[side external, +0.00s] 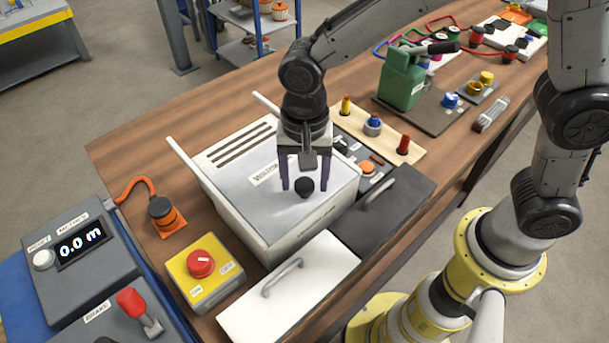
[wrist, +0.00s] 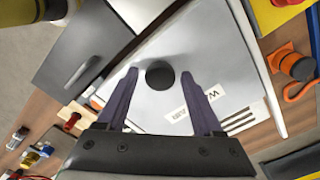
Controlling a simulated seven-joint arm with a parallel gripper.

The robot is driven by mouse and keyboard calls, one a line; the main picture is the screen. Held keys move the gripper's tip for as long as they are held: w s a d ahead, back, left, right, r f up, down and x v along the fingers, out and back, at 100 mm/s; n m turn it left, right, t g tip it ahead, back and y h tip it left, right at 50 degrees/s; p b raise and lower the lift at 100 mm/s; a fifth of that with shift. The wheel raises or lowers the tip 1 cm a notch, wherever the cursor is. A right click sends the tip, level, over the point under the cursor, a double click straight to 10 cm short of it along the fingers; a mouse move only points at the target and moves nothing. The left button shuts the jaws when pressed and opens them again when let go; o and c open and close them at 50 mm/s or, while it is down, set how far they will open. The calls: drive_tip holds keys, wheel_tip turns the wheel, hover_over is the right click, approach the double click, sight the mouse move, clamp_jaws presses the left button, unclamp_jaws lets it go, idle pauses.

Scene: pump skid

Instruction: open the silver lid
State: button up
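The silver lid (side external: 238,160) tops a box-shaped housing on the wooden bench, with dark slots and a label on it. It looks closed. A round black knob (side external: 304,186) stands on the lid near its front edge. My gripper (side external: 304,187) points down over the lid with its fingers on either side of the knob. In the wrist view, the two dark purple fingers are spread and the black knob (wrist: 160,75) lies between their tips, with a gap on each side. I cannot tell the exact height of the fingertips above the lid.
A white panel with a handle (side external: 290,285) and a dark panel with a handle (side external: 395,205) lie in front of the housing. A yellow box with a red knob (side external: 202,265) stands left. A board with coloured plugs (side external: 375,130) and a green can (side external: 402,78) are right and behind.

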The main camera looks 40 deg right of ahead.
clamp_jaws()
idle(1.2)
